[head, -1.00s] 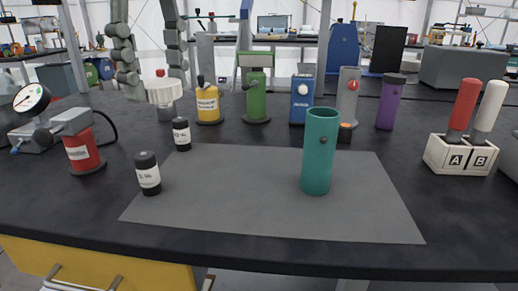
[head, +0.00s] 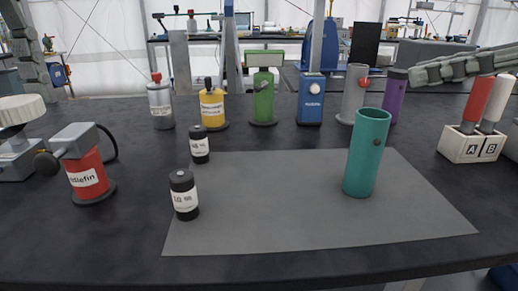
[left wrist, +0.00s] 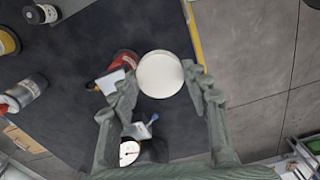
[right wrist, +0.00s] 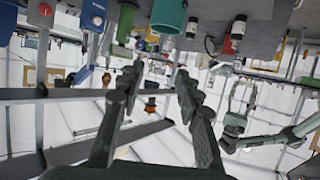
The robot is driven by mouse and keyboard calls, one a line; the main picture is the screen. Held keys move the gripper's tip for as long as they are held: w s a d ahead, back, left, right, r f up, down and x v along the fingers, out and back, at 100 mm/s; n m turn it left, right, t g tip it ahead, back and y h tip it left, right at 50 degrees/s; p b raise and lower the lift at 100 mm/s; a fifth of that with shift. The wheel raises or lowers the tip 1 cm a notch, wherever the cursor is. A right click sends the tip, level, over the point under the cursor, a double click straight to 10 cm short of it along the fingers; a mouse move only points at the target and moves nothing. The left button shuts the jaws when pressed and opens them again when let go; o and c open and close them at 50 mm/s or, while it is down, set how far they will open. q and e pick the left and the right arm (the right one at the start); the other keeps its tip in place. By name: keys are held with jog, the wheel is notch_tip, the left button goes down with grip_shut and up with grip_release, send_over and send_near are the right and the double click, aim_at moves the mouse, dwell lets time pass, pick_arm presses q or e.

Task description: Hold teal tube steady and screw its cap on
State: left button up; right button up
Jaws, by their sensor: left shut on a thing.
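The teal tube (head: 366,155) stands upright and open-topped on the grey mat, with a small dark knob on its side. It also shows at the top of the right wrist view (right wrist: 169,15). My left gripper (left wrist: 160,80) is shut on a white round cap (left wrist: 160,74). In the head view the cap (head: 20,108) is at the left edge, above the table and well apart from the tube. My right gripper (head: 422,76) is open and empty, above and right of the tube. Its spread fingers (right wrist: 158,82) show in the right wrist view.
Two black labelled bottles (head: 184,195) (head: 199,145) stand at the mat's left side. A red canister (head: 90,178) stands farther left. Several coloured cylinders line the back. A box (head: 461,146) with red and white handles is at right. The mat's middle (head: 280,190) is clear.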

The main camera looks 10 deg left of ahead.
aim_at(386, 135)
pick_arm(q)
jog(key=shift+d, duration=0.1)
pick_arm(e)
jog(key=shift+d, duration=0.15)
jog(key=shift+o, duration=0.9)
jog(key=o, duration=0.5)
jog(key=shift+f, duration=0.15)
jog(key=shift+c, duration=0.2)
pick_arm(q)
notch_tip(386, 135, down, 2)
jog(key=shift+f+b, duration=0.25)
jog(key=shift+b, duration=1)
pick_arm(e)
jog(key=shift+o, duration=0.6)
notch_tip(386, 135, down, 8)
jog(key=shift+r, duration=0.25)
pick_arm(q)
jog(key=shift+r, duration=0.1)
pick_arm(e)
jog(key=shift+a+f, duration=0.2)
jog(key=shift+f, duration=0.05)
pick_arm(q)
jog(key=shift+r, duration=0.15)
pick_arm(e)
jog(key=shift+w+a+f, duration=0.15)
jog(key=shift+w+a, duration=0.3)
jog(key=shift+a, duration=0.05)
